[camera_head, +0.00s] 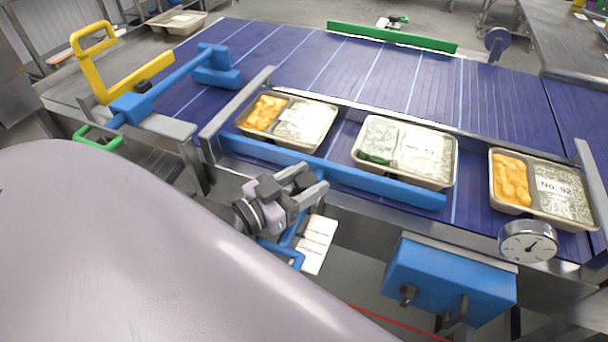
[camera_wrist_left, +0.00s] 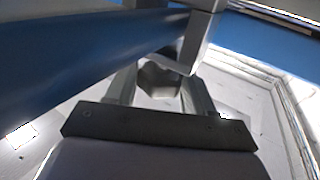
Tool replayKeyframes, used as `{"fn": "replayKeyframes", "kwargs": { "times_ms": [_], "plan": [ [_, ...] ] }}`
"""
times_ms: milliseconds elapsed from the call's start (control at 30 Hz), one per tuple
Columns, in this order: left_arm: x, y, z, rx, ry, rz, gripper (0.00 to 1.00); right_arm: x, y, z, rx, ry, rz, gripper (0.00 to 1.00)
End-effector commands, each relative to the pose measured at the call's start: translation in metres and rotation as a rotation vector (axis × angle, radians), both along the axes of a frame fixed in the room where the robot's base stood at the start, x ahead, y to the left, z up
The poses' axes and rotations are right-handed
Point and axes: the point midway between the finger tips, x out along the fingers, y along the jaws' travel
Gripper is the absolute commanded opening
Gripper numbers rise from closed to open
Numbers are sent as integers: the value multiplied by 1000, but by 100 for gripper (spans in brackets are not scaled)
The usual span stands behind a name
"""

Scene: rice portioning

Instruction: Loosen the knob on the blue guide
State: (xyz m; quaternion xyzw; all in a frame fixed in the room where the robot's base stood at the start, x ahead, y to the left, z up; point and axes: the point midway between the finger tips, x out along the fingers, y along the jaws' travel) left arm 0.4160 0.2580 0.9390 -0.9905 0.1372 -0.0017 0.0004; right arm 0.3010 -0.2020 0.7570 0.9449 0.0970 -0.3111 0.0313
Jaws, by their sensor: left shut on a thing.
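The blue guide (camera_head: 340,178) is a long blue bar along the near side of the conveyor, in front of the food trays. It also crosses the left wrist view (camera_wrist_left: 85,62) as a blue bar. My left gripper (camera_head: 312,184) is at the near side of the guide, left of its middle. In the left wrist view its fingers (camera_wrist_left: 158,92) are closed around a grey faceted knob (camera_wrist_left: 158,78) under the guide. The knob is hidden behind the gripper in the head view. My right gripper is not in view.
Trays stand on the blue belt behind the guide: a left tray (camera_head: 287,121), a middle tray (camera_head: 405,151) and a right tray (camera_head: 540,188). A blue box (camera_head: 450,278) and a round dial (camera_head: 528,241) are at the right. A yellow handle (camera_head: 90,60) stands at the left.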

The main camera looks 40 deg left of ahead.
Motion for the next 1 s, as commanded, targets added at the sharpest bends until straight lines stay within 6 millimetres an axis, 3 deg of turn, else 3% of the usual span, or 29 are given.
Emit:
{"fn": "replayKeyframes", "kwargs": {
  "times_ms": [833, 867, 900, 933, 1000],
  "plan": [
    [0, 0, 3, -2, -5, 76, 22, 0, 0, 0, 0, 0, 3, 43],
    [0, 0, 3, -2, -5, 76, 56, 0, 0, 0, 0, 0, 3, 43],
    [0, 0, 3, -2, -5, 76, 69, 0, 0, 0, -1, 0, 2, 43],
    [0, 0, 3, -1, -4, 76, 74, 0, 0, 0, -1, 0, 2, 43],
    [0, 0, 3, -2, -3, 76, 74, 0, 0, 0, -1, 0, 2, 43]
  ]
}}
